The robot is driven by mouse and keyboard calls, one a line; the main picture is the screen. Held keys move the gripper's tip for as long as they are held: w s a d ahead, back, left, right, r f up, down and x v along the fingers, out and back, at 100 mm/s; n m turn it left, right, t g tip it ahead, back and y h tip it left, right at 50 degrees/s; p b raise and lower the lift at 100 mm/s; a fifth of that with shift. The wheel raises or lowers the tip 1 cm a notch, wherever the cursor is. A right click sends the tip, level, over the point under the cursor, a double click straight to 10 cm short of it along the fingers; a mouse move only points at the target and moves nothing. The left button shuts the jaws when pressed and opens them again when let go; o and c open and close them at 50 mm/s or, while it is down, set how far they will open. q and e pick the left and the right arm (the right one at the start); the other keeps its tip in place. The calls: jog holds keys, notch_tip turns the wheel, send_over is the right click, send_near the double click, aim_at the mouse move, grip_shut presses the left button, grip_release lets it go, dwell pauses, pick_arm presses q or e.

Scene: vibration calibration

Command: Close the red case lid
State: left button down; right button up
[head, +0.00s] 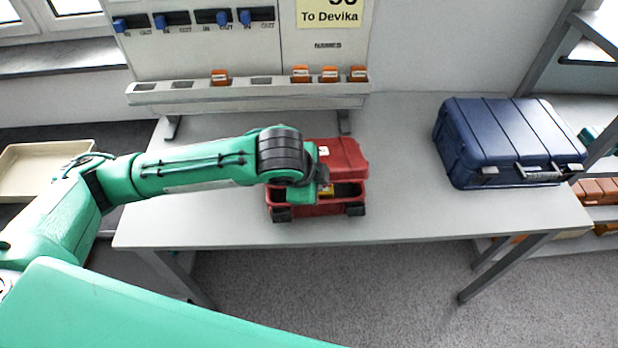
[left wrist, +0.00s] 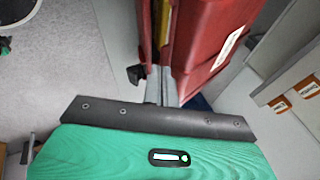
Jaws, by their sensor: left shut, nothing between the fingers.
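The red case (head: 315,209) sits on the grey table, with dark latches along its front edge. Its red lid (head: 347,154) is raised at the back, and part of the dark inside shows with something yellow (head: 327,189) in it. My left arm reaches over from the left, and its gripper (head: 325,190) is at the case, partly hidden by the wrist. In the left wrist view the shut, empty fingers (left wrist: 162,85) are close beside the red lid (left wrist: 207,40), near the gap where yellow shows. I cannot tell whether they touch it. My right gripper is out of view.
A closed blue case (head: 510,140) stands at the right of the table (head: 410,215). A rack (head: 250,95) with several orange tags stands behind the red case. The table between the two cases is clear. A beige tray (head: 45,170) is at the far left.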

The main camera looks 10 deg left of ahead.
pick_arm(q)
notch_tip(320, 180, down, 6)
jog(key=s, duration=0.1)
jog(key=shift+s+d+p, duration=0.3)
jog(key=shift+d+p, duration=0.05)
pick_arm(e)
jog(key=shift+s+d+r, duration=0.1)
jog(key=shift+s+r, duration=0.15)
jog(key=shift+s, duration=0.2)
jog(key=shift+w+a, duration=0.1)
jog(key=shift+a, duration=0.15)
